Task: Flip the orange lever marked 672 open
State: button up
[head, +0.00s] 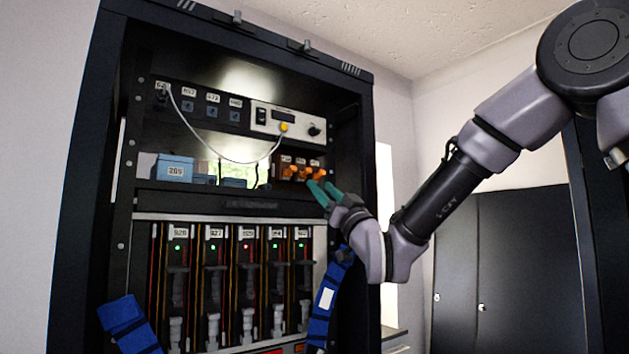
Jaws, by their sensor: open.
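A small row of orange levers (302,172) sits on a brown panel at the right of the rack's middle shelf. Small white labels stand above the levers, but their numbers are too small to read, so I cannot tell which one is 672. My gripper (322,192) has green fingertips and is open. It is just below and right of the levers, with its fingers pointing up and left toward them. I cannot tell whether a fingertip touches a lever. The rightmost lever is close to the fingertips.
The black rack (92,190) frames everything. A white cable (212,148) hangs from the top panel to a yellow plug (284,127) on a white unit. A blue box (174,168) stands at left. Labelled modules fill the lower bay. Blue straps (326,300) hang below.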

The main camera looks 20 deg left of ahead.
jog(key=v, duration=0.3)
jog(key=shift+s+d+f, duration=0.2)
dwell(0.3)
jog(key=w+d+f+m+t+h, duration=0.1)
jog(key=w+d+m+h, duration=0.25)
jog(key=d, duration=0.35)
jog(key=w+d+f+m+h, duration=0.1)
jog(key=w+d+m+h, duration=0.1)
jog(key=w+d+h, duration=0.3)
jog(key=s+d+f+m+g+h, duration=0.1)
jog(key=d+f+m+h, duration=0.15)
jog(key=d, duration=0.35)
jog(key=s+d+f+m+g+h, duration=0.1)
jog(key=d+f+h, duration=0.15)
jog(key=d, duration=0.45)
jog(key=s+d+f+m+g+h, duration=0.2)
jog(key=s+d+f+g, duration=0.2)
jog(key=s+d, duration=0.3)
jog(key=s+d+f+m+g+h, duration=0.2)
jog(key=s+d+f, duration=0.5)
jog(key=s, duration=0.5)
jog(key=m+g, duration=0.1)
jog(key=g, duration=0.1)
jog(key=shift+s+d+f+g, duration=0.15)
jog(key=shift+s+f+g, duration=0.05)
jog(key=shift+s+g, duration=0.1)
jog(key=shift+w, duration=0.1)
